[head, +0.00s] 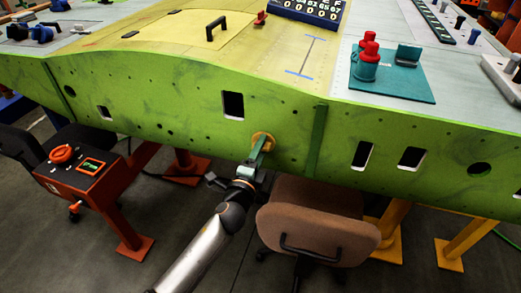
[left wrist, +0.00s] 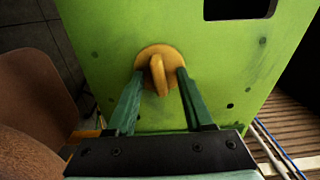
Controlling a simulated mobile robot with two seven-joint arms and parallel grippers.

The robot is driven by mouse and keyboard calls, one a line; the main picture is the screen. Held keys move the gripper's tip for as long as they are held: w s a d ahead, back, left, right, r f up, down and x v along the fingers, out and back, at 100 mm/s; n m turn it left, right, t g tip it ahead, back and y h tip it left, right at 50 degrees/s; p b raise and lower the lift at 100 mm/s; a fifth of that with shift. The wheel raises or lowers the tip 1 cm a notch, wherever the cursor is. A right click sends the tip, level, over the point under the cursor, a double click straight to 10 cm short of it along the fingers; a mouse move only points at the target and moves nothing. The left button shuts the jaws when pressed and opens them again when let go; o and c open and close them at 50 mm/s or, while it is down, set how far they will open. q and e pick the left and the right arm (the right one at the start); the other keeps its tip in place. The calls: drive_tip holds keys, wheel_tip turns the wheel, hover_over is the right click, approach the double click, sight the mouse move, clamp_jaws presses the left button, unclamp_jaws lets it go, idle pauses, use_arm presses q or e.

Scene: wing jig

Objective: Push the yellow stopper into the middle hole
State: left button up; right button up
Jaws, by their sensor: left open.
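The yellow-orange stopper (head: 264,139) is at the green side panel (head: 190,105) of the wing jig, near the middle of its length. In the left wrist view the stopper (left wrist: 158,82) shows a round flange against the panel and a raised grip tab facing me. How deep it sits cannot be seen, and any hole behind it is hidden. My left gripper (head: 260,148) is in front of it, reaching up from below. In the left wrist view its two green fingers (left wrist: 161,73) are apart, one on each side of the tab, with gaps. My right gripper is not in view.
A brown chair (head: 315,222) stands close to the right of my left arm. A red control box (head: 82,172) is at the left. Rectangular cutouts (head: 233,105) open in the panel. A teal fixture (head: 392,80) with red-capped parts is on top.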

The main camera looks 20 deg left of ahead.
use_arm(q)
drive_tip(key=s, duration=1.2)
drive_tip(key=shift+s+a+b, duration=0.2)
drive_tip(key=shift+s+b, duration=0.1)
drive_tip(key=shift+b, duration=0.1)
drive_tip(key=s+a+f+n+g+h+p, duration=0.1)
drive_tip(key=s+f+n+g+p, duration=0.7)
drive_tip(key=s+f+n, duration=0.7)
drive_tip(key=s+n+g, duration=0.1)
drive_tip(key=s, duration=0.1)
drive_tip(key=shift+s+f+h, duration=0.3)
drive_tip(key=shift+s+h, duration=0.1)
